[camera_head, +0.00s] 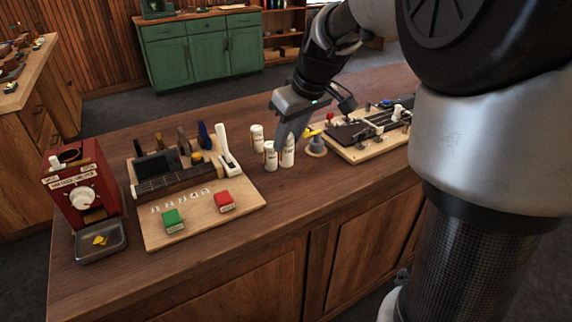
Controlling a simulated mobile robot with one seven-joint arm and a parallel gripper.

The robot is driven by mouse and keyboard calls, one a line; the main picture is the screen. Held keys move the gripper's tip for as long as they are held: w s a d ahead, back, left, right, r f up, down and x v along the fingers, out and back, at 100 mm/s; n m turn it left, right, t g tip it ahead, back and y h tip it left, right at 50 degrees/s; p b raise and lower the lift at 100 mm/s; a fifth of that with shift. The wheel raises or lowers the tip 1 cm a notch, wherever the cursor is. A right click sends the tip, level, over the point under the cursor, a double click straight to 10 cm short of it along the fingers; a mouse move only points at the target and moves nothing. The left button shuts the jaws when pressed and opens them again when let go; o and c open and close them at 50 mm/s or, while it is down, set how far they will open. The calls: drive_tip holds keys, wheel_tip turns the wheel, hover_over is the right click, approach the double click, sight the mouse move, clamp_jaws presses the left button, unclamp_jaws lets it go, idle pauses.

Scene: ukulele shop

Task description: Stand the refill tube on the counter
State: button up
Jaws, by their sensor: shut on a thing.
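My gripper (289,138) points down over the middle of the wooden counter (330,181), with its fingers around the upper part of a white labelled tube (288,153), which I take as the refill tube. It looks upright, its lower end at or very near the counter top; I cannot tell whether it touches. Two similar white tubes stand close by on the left, one in front (270,156) and one farther back (257,138). The fingertips are small and partly merge with the tube.
A board with green and red blocks (223,202) and tools lies left of the tubes. A red dispenser (83,187) with a grey tray (101,242) stands at far left. A grey-yellow piece (316,144) and a fretboard jig (372,130) sit right. The counter's front middle is clear.

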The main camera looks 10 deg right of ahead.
sight(291, 157)
drive_tip(key=shift+f+b, duration=0.45)
drive_tip(key=shift+f, duration=3.15)
drive_tip(key=shift+f, duration=0.25)
drive_tip(key=o, duration=1.1)
drive_tip(key=shift+c, duration=0.2)
drive_tip(key=shift+r, duration=0.1)
